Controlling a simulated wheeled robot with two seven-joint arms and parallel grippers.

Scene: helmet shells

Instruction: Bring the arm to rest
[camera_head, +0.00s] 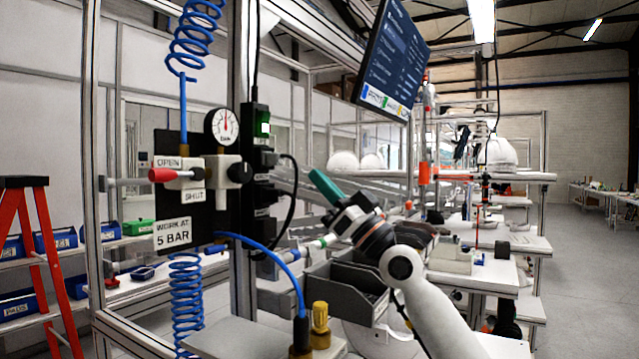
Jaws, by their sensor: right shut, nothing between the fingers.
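My right arm (428,305) is white and comes in from the bottom, right of the middle. It reaches up and to the left. My right gripper (324,186) has a dark body and teal fingers that point up and left. Its fingers are shut and hold nothing. It hangs in the air to the right of the black valve panel, apart from it in the picture. My left gripper is not in view.
The panel carries a gauge (222,125), a red-tipped valve lever (166,174) and blue hoses. Grey bins (345,290) stand below my gripper. A screen (393,58) hangs above. White helmet shells (498,154) sit farther back. A red ladder (22,225) stands left. Floor at right is clear.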

